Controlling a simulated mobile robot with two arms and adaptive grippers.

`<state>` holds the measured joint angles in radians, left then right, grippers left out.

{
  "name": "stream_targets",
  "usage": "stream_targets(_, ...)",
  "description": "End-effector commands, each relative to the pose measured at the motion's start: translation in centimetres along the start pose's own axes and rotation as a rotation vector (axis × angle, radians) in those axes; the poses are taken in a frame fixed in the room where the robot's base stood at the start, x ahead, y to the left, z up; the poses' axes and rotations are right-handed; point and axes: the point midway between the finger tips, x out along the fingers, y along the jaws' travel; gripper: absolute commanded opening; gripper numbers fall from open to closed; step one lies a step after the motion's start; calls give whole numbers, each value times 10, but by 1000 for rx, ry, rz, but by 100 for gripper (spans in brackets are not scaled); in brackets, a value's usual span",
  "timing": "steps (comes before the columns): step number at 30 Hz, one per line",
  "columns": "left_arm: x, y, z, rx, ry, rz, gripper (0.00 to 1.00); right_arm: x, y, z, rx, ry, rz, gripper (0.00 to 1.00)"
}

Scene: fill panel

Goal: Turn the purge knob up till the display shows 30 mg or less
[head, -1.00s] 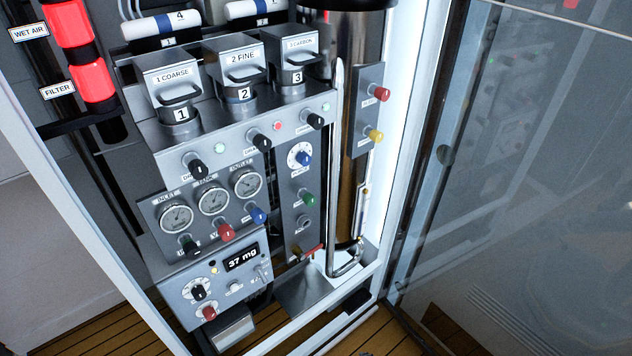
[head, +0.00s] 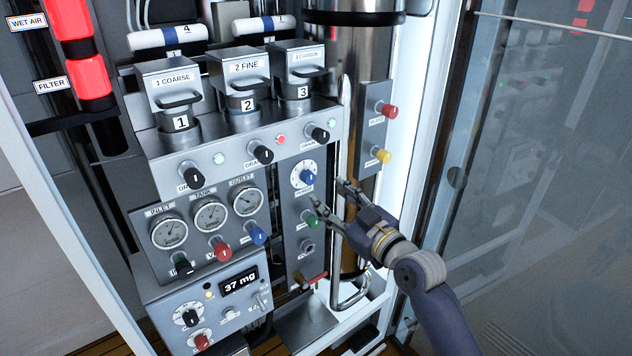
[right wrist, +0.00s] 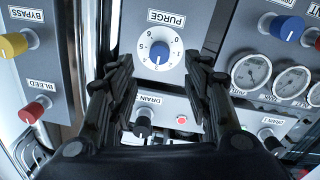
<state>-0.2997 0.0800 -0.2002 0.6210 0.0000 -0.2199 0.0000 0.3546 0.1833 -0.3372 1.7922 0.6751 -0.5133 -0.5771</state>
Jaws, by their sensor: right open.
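The purge knob (head: 304,176) is a blue knob on a round white dial on the narrow middle panel. It also shows in the right wrist view (right wrist: 160,52), under an upside-down PURGE label. The dark display (head: 238,283) at lower left reads 37 mg. My right gripper (head: 326,192) is open and empty just below and right of the purge knob. In the right wrist view, its two fingers (right wrist: 160,82) stand apart, with the knob ahead near the gap between the tips. I see no contact with the knob. My left gripper is not in view.
A green knob (head: 310,221) sits close below the purge knob, beside my right fingers. A bent metal pipe (head: 336,290) runs upright behind the gripper. Red (head: 388,110) and yellow (head: 382,156) knobs stick out at right. Black drain knobs (head: 262,154) sit above left.

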Motion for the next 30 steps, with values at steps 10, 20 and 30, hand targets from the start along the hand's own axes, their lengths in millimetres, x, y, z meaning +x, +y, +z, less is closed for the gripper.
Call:
stream_targets(10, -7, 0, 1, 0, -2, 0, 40, 59, 1, -1, 2, 0, 1, 46)
stream_targets(20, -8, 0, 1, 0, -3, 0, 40, 81, 0, 0, 1, 0, 1, 46)
stream_targets(30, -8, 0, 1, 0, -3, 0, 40, 81, 1, 1, 1, -1, 2, 30)
